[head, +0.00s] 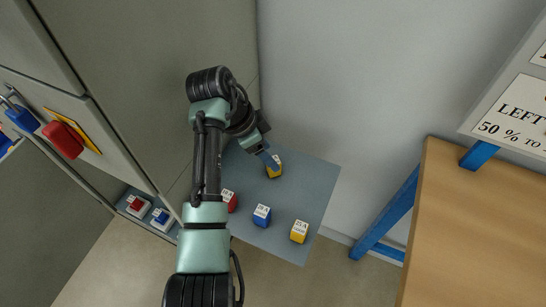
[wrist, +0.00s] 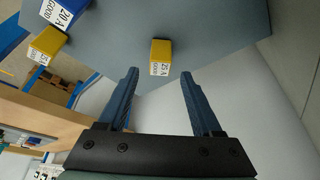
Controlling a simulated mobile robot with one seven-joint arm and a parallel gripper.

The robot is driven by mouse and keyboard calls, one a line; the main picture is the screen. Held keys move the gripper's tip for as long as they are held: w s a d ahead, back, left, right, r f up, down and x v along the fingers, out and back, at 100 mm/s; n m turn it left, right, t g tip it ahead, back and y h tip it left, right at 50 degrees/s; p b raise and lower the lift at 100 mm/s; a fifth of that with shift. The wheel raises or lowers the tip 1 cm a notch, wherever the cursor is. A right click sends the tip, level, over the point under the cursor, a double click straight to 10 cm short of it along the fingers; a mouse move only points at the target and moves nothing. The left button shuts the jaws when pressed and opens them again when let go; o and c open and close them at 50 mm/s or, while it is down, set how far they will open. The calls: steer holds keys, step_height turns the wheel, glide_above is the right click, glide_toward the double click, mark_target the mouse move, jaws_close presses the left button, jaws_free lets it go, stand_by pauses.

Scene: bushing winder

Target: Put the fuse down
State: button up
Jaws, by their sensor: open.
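A yellow fuse (head: 275,170) with a white label stands on the grey-blue mat (head: 312,190), near its back edge. In the wrist view the same yellow fuse (wrist: 160,52) reads 25 A GOOD. My gripper (head: 268,158) is open beside this fuse. In the wrist view the fingers of my gripper (wrist: 160,76) are spread wide, with the fuse centred just beyond the gap and apart from both fingers. Nothing is held.
A red fuse (head: 230,203), a blue fuse (head: 262,217) and another yellow fuse (head: 299,233) stand in a row on the mat. A grey cabinet (head: 150,70) rises at left, with a red handle (head: 62,140). A wooden bench (head: 480,220) on blue legs stands at right.

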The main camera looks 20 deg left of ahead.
steer(key=v, duration=0.8)
steer(key=w+d+r+n+t+y, duration=0.1)
steer(key=w+d+r+t, duration=0.25)
steer(key=r, duration=0.35)
steer(key=w+d+r+n+t+y, duration=0.1)
steer(key=w+d+r+n+t, duration=0.1)
steer(key=w+d+r+t, duration=0.3)
steer(key=w+d+r+n+t+y, duration=0.1)
steer(key=w+r+t, duration=0.1)
steer(key=r, duration=0.6)
steer(key=s+d+r+n+t, duration=0.1)
steer(key=s+d+r+t, duration=0.15)
steer(key=r, duration=0.55)
steer(key=s+d+r+n+t, duration=0.1)
steer(key=s+d+r+t, duration=0.1)
steer(key=d+r+t, duration=0.35)
steer(key=s+d+r+n+t, duration=0.2)
steer(key=s+r+t, duration=0.4)
steer(key=s+r, duration=0.9)
steer(key=shift+s+n, duration=0.25)
steer(key=shift+n, duration=0.45)
